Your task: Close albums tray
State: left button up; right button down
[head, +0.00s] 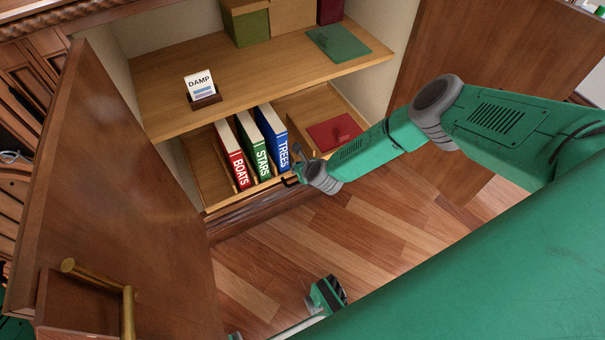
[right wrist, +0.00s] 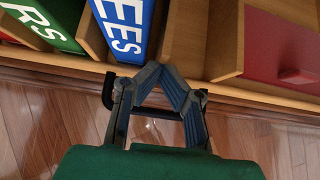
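The albums tray (head: 207,187) is a low wooden tray in the lower part of the cabinet. It holds three upright albums: red BOATS (head: 233,162), green STARS (head: 254,150) and blue TREES (head: 273,138). Its front stands close to the cabinet's lower front edge. My right gripper (head: 297,175) is at the tray's front, below TREES. In the right wrist view its fingertips (right wrist: 163,72) meet in an A shape, and a black bar handle (right wrist: 110,96) passes between the fingers. The handle's far side is partly hidden.
A wooden compartment with a red lidlike panel (head: 334,132) sits right of the tray. The shelf (head: 250,88) above bears a DAMP card (head: 200,87) and a green panel (head: 338,43). An open cabinet door (head: 120,190) with a brass handle stands at left. Bare wood floor lies in front.

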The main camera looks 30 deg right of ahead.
jog(key=w, duration=0.6)
jog(key=shift+w+a+r, duration=0.1)
jog(key=shift+w+a, duration=0.15)
jog(key=shift+w, duration=0.95)
jog(key=shift+w+r, duration=0.15)
jog(key=shift+r, duration=0.05)
jog(key=v, duration=1.2)
jog(key=shift+s+f, duration=0.35)
jog(key=shift+f, duration=0.1)
